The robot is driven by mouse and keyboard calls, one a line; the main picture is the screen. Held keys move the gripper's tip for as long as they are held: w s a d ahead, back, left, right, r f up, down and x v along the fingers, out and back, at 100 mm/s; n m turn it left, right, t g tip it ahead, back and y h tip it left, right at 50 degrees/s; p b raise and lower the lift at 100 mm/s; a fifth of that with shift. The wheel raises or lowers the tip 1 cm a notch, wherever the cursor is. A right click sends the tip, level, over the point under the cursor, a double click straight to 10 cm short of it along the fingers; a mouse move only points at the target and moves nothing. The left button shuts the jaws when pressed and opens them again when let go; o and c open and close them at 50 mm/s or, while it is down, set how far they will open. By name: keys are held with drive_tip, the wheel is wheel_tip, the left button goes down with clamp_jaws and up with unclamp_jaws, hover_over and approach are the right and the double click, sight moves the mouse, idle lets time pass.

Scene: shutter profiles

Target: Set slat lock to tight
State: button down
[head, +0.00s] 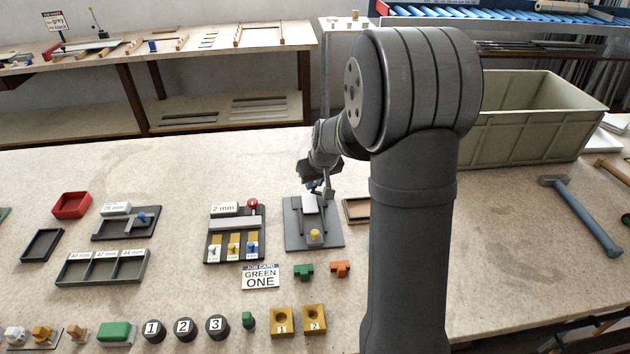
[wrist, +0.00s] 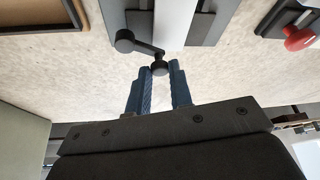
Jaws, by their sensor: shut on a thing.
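A grey plate fixture (head: 329,239) lies on the table, with a pale slat-like strip (head: 310,204) at its far end and a yellow knob (head: 315,235) near its front. In the wrist view, a dark lever (wrist: 141,46), which I take as the slat lock, runs from a round pivot beside the pale strip to a small dark knob (wrist: 159,57). My gripper (wrist: 160,74) has its blue fingers shut on this knob. In the head view my gripper (head: 322,187) is at the fixture's far edge, and the lever is mostly hidden there. No tight marking is legible.
Left of the fixture stands a board labelled 2 mm (head: 225,210) with a red knob. A brown-rimmed tray (head: 356,211) lies close on the right. Green (head: 303,271) and orange (head: 340,268) pieces lie in front. A large bin (head: 540,125) stands at the back right.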

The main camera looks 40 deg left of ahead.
drive_tip(key=shift+s+d+n+g+y, duration=0.1)
drive_tip(key=shift+s+d+n+g, duration=0.2)
drive_tip(key=shift+n, duration=0.55)
drive_tip(key=shift+s+d+n+g+y, duration=0.1)
drive_tip(key=shift+n+g, duration=0.25)
drive_tip(key=shift+n, duration=0.55)
drive_tip(key=shift+s+d+n+g+y, duration=0.1)
drive_tip(key=shift+s+n+g, duration=0.2)
drive_tip(key=shift+n, duration=0.55)
drive_tip(key=shift+w, duration=0.1)
drive_tip(key=c, duration=1.3)
unclamp_jaws()
drive_tip(key=shift+d, duration=0.1)
drive_tip(key=v, duration=1.7)
drive_tip(key=shift+r, duration=0.25)
drive_tip(key=shift+f, duration=0.1)
